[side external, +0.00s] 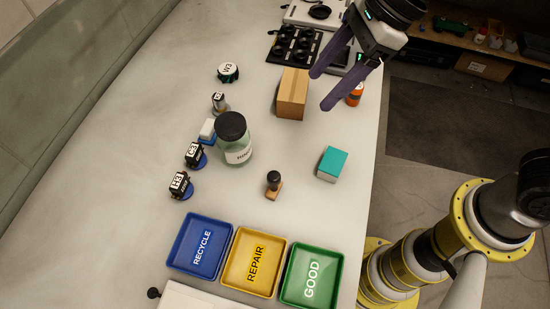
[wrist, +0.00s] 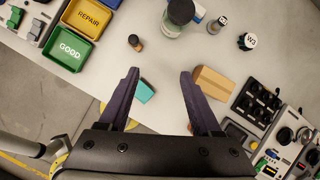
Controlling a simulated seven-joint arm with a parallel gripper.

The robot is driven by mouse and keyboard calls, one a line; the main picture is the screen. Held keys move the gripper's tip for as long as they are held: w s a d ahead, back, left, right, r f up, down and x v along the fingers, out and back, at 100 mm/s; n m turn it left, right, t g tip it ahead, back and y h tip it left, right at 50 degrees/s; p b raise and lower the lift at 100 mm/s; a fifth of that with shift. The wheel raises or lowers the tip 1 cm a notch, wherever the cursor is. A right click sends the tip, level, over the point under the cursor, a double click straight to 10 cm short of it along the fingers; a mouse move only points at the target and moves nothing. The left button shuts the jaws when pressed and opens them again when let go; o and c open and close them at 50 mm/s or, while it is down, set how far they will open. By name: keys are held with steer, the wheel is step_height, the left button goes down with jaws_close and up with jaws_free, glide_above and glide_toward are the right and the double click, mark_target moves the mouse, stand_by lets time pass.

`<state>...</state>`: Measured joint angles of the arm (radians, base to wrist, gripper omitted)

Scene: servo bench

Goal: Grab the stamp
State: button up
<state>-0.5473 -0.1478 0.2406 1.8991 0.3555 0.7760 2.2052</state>
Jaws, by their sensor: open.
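The stamp (side external: 273,185) has a dark round knob on a small wooden base. It stands upright on the bench in front of the trays, and it also shows small in the wrist view (wrist: 135,42). My gripper (side external: 323,90) is open and empty, with its two purple fingers apart above the bench near the cardboard box. In the wrist view my gripper (wrist: 160,75) has the stamp beyond its left finger, well away from the tips.
A teal box (side external: 332,164) lies right of the stamp, and a lidded jar (side external: 235,140) stands left of it. A cardboard box (side external: 292,95) is close to my fingers. Blue (side external: 199,246), yellow (side external: 254,262) and green (side external: 311,277) trays line the front. Bench around the stamp is clear.

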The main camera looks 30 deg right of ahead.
steer(key=n+g, duration=0.2)
glide_toward(274, 175)
step_height(274, 175, up, 3)
steer(key=x, duration=0.8)
steer(key=d+x, duration=0.1)
steer(key=x, duration=0.4)
steer(key=shift+s+f, duration=0.1)
steer(key=shift+f, duration=0.25)
jaws_close()
